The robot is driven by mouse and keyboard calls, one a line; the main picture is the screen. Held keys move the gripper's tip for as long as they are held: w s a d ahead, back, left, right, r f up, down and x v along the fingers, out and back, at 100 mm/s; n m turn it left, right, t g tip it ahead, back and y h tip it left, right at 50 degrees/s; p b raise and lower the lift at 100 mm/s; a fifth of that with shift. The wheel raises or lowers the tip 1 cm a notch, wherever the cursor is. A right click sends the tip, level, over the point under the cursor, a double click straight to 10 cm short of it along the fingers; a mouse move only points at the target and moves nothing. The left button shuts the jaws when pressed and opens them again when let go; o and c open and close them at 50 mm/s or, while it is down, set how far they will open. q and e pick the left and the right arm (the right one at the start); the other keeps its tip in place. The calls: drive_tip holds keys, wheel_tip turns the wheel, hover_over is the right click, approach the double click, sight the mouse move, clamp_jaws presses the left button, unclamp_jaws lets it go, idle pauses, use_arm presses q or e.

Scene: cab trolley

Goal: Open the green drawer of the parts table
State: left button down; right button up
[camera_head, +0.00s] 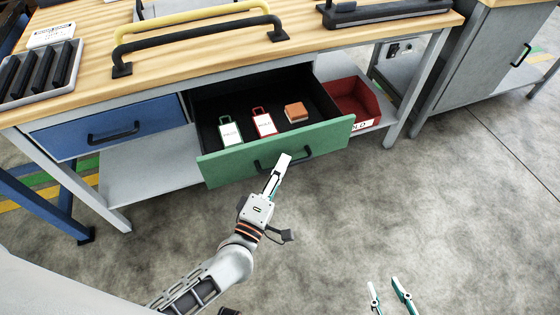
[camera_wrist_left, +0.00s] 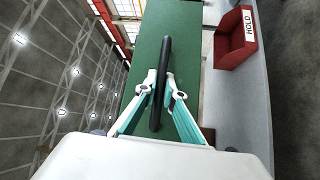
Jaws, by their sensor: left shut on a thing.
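The green drawer (camera_head: 228,167) of the parts table (camera_head: 160,67) stands pulled out, and its inside shows from above. Two tags, one green and white (camera_head: 230,131) and one red and white (camera_head: 264,123), and an orange-brown block (camera_head: 296,112) lie in it. My left gripper (camera_head: 281,162) is at the drawer's black handle (camera_head: 302,155). In the left wrist view the left gripper (camera_wrist_left: 160,88) is shut on the handle (camera_wrist_left: 163,65), with a finger on each side. My right gripper (camera_head: 388,290) is low in the head view, away from the table, with its fingers apart and nothing between them.
A shut blue drawer (camera_head: 75,137) is left of the green one. A red bin (camera_head: 352,97) marked HOLD stands on the lower shelf at right. Yellow and black handle bars (camera_head: 200,40) and a black-slotted tray (camera_head: 40,72) are on the tabletop. The floor (camera_head: 440,190) in front is clear.

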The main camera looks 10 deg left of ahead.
use_arm(q)
drive_tip(key=c, duration=2.1)
unclamp_jaws()
drive_tip(key=shift+c, duration=0.2)
drive_tip(key=shift+s, duration=0.1)
drive_tip(key=v, duration=1.1)
drive_tip(key=shift+s, duration=0.4)
drive_tip(key=shift+a, duration=0.1)
